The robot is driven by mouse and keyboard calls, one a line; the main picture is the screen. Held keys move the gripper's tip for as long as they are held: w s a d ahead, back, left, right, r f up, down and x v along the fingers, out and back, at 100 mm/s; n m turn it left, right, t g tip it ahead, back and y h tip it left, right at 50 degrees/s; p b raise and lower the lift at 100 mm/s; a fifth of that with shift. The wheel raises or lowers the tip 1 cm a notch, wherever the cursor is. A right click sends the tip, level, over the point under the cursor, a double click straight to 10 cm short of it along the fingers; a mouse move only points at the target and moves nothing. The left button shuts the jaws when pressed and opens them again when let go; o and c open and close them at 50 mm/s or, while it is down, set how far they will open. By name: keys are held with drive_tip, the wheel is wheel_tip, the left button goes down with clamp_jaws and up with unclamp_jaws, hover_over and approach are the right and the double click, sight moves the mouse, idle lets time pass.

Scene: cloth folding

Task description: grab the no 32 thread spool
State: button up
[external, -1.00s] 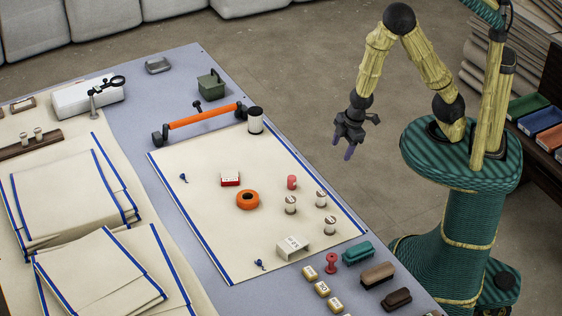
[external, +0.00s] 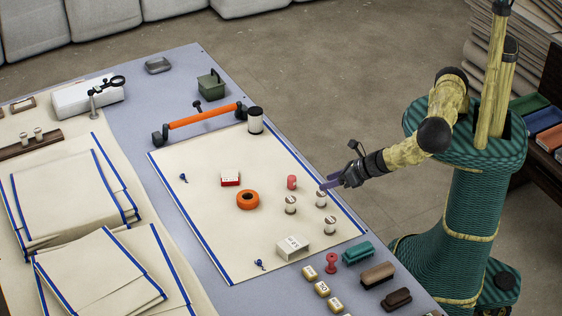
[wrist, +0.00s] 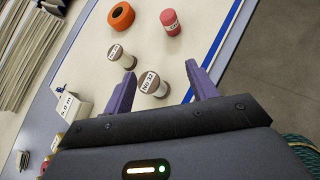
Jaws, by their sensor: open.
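The No 32 thread spool (wrist: 154,86), white with its number on the top, stands upright on the cream mat in the wrist view. My gripper (wrist: 161,69) is open and empty. Its purple fingers appear on either side of the No 32 spool in the wrist view, nearer the camera and not touching it.
A pale spool (wrist: 122,56) and a pink spool (wrist: 170,22) stand nearby. An orange ring (external: 248,200) and a white labelled block (external: 293,247) lie on the mat. Brushes (external: 377,274) and labelled blocks are at the front right.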

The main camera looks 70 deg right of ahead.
sight(316, 205)
drive_tip(key=s+a+n+t+y, duration=0.1)
drive_tip(key=n, duration=0.1)
drive_tip(key=s+f+n+y, duration=0.1)
drive_tip(key=n, duration=0.1)
drive_tip(key=shift+s+a+f+t, duration=0.15)
drive_tip(key=shift+a+t, duration=0.25)
drive_tip(key=shift+s+f+n, duration=0.2)
drive_tip(key=shift+s+n, duration=0.05)
drive_tip(key=shift+n, duration=0.25)
drive_tip(key=shift+p+x, duration=0.45)
drive_tip(key=shift+x, duration=0.8)
drive_tip(key=shift+p+x, duration=0.55)
drive_tip(key=shift+x, duration=2)
drive_tip(key=shift+r, duration=0.1)
